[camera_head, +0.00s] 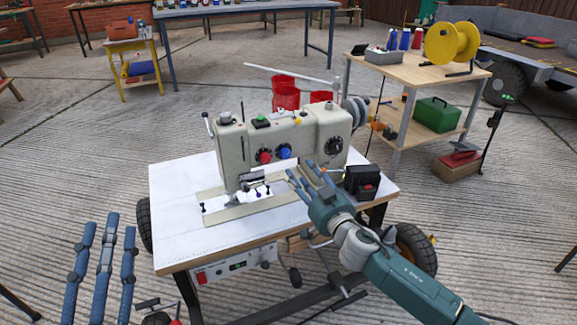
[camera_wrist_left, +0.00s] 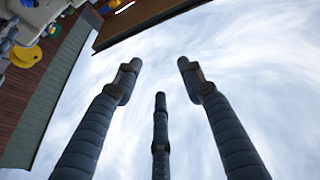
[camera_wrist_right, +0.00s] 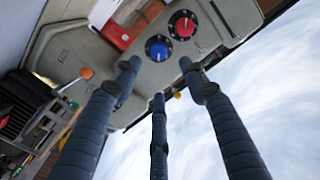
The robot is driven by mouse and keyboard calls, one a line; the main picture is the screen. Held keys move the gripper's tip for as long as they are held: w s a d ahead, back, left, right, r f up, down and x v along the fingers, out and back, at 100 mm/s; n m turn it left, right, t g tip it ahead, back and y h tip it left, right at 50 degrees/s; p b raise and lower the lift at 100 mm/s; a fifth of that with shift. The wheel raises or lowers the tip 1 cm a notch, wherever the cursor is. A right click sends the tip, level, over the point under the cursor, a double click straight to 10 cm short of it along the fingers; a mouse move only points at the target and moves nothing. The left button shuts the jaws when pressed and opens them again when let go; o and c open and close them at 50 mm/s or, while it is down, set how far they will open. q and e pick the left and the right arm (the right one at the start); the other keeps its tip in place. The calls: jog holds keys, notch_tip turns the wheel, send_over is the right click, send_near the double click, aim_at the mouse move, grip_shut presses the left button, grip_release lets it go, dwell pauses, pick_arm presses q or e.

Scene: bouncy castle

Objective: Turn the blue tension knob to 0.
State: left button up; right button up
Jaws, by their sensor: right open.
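The blue tension knob (camera_head: 284,151) is on the front of a cream sewing machine (camera_head: 236,147), just right of a red knob (camera_head: 264,157). In the right wrist view the blue knob (camera_wrist_right: 158,48) has a dark dial ring with pale marks, too small to read. My right gripper (camera_head: 300,170) is open and empty, in front of the machine, just below and right of the blue knob. In the right wrist view the knob appears beyond and between two fingertips, with no visible contact. My left gripper (camera_head: 109,232) is open and empty, left of the machine's table.
The machine stands on a white-topped wheeled table (camera_head: 180,190). A dark box (camera_head: 362,181) sits at the tabletop's right edge, close to my right gripper. A wooden shelf (camera_head: 420,75) with a yellow spool (camera_head: 452,43) stands behind right. Paved floor is open to the left.

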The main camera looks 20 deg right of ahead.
aim_at(287, 154)
jog(key=w+b, duration=0.1)
jog(key=w, duration=0.8)
jog(key=shift+w+a+b, duration=0.15)
jog(key=shift+w+b, duration=0.2)
jog(key=shift+w, duration=0.35)
pick_arm(q)
jog(key=s+r+t+h, duration=0.1)
jog(key=s+r+t, duration=0.4)
jog(key=r, duration=0.3)
jog(key=shift+s+a+h, duration=0.3)
jog(key=shift+s+h, duration=0.1)
jog(key=shift+s, duration=0.05)
pick_arm(e)
jog(key=shift+c, duration=0.5)
grip_shut()
